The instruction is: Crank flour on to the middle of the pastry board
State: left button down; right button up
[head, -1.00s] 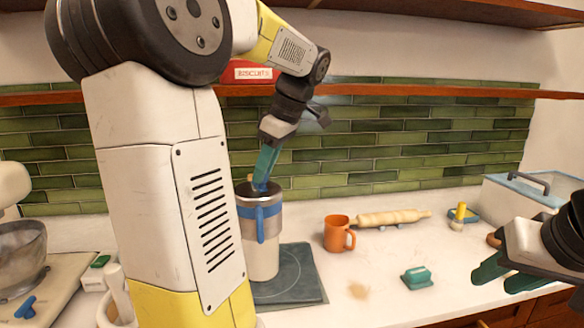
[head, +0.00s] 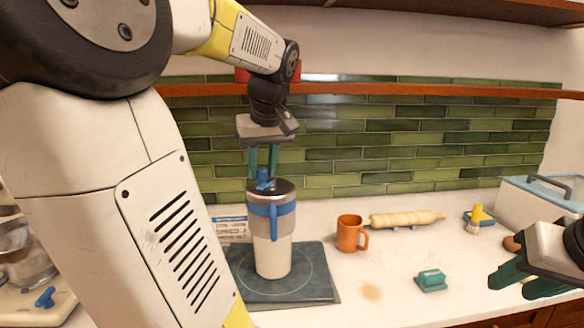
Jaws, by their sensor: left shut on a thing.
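A tall cream canister (head: 273,258) with a blue band, a blue side handle and a dark top stands upright on the dark square pastry board (head: 318,288), which has a faint ring marked on it. My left gripper (head: 264,172) points down over the canister's top, its teal fingers shut on the small blue crank knob (head: 263,185). No flour shows on the visible part of the board; the canister and my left arm hide some of it. My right gripper (head: 514,284) is at the right edge, fingers apart and empty, over the counter front.
An orange mug (head: 350,234) stands right of the board, with a rolling pin (head: 405,219) behind it. A lidded box (head: 543,202) stands far right. A label card (head: 230,227) is behind the board.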

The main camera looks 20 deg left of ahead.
pick_arm(q)
jog(key=shift+a+m, duration=0.2)
jog(key=shift+m, duration=0.2)
jog(key=c, duration=1.1)
grip_release()
jog(key=v, duration=0.7)
jog(key=shift+s+r, duration=0.25)
jog(key=shift+r, duration=0.1)
